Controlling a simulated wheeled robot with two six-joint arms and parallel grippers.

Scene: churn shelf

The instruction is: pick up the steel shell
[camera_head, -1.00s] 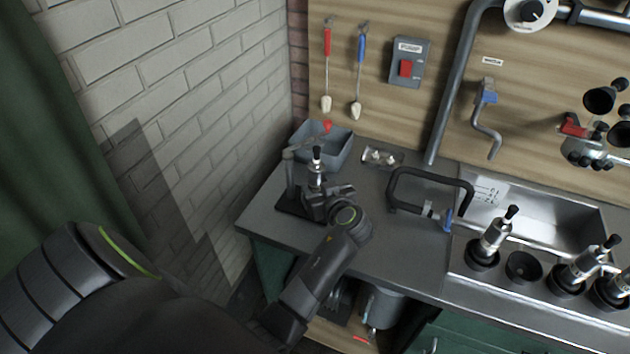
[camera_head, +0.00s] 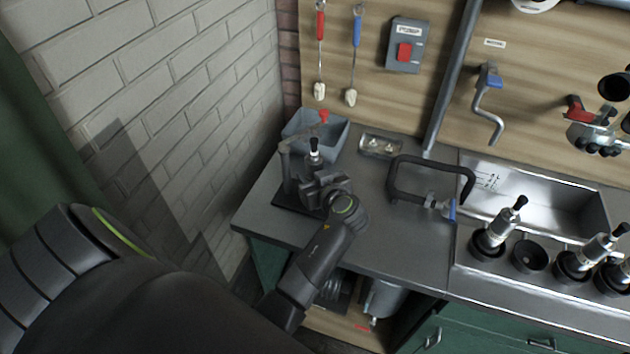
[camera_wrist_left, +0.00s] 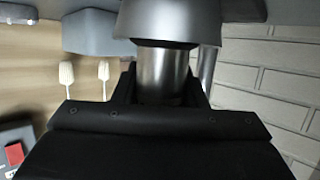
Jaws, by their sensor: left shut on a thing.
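The steel shell (camera_head: 314,158), a silver cylinder with a black tip, stands upright at a small black-based stand (camera_head: 292,196) with a red-handled arm, on the left of the grey counter. My left gripper (camera_head: 317,182) is shut around the shell from the front. In the left wrist view the bright steel cylinder (camera_wrist_left: 163,76) sits between the dark fingers, under a wide grey collar (camera_wrist_left: 170,20). The gripper hides the shell's lower end in the head view, so I cannot tell whether it touches the stand's base. My right gripper is not in view.
A grey-blue bin (camera_head: 330,135) stands behind the stand, and a small metal tray (camera_head: 381,146) lies to its right. A dark C-shaped clamp frame (camera_head: 430,163) is farther right. More silver pieces (camera_head: 498,228) stand in black cups by the sink (camera_head: 540,199). A brick wall is close on the left.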

